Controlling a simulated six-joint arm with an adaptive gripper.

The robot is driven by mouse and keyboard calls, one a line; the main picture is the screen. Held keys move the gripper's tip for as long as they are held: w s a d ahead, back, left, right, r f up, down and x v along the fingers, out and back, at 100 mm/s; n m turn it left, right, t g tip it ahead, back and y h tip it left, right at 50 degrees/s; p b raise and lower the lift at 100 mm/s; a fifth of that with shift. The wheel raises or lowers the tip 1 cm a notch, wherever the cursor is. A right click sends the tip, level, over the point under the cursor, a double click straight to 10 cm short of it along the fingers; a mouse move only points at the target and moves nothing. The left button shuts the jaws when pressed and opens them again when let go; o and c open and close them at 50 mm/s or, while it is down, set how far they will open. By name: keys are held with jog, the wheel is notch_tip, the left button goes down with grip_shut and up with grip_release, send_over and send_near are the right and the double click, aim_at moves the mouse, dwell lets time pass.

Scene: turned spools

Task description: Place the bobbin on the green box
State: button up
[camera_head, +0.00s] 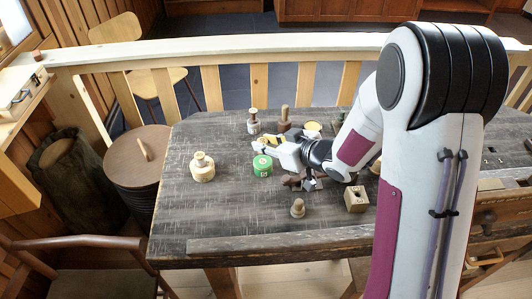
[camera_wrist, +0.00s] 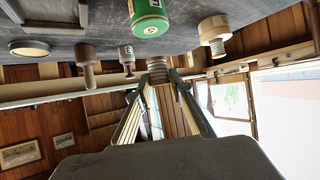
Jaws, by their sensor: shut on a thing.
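The green box (camera_head: 262,165) is a round green tin with a pale label, standing on the dark table. It also shows at the top of the wrist view (camera_wrist: 150,18). My gripper (camera_head: 262,146) is above and close to the tin in the head view. In the wrist view my gripper (camera_wrist: 158,82) is shut on the bobbin (camera_wrist: 156,66), a ribbed, greyish-tan turned piece held between the fingertips. In the head view the bobbin is too small and covered to make out clearly. A gap shows between bobbin and tin in the wrist view.
A cream spool (camera_head: 202,168) stands left of the tin. A pale spool (camera_head: 253,122), a brown peg (camera_head: 284,119) and a yellow-topped tin (camera_head: 312,127) stand behind. A small peg (camera_head: 298,208) and a wooden block (camera_head: 355,199) stand in front. The table's front left is clear.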

jog(key=shift+f, duration=2.1)
jog(key=shift+f, duration=0.15)
jog(key=o, duration=0.8)
jog(key=shift+o, duration=0.2)
jog(key=shift+s+d+r, duration=0.3)
jog(key=shift+r, duration=0.15)
jog(key=v, duration=1.1)
jog(key=shift+s+f, duration=0.1)
jog(key=shift+s, duration=0.05)
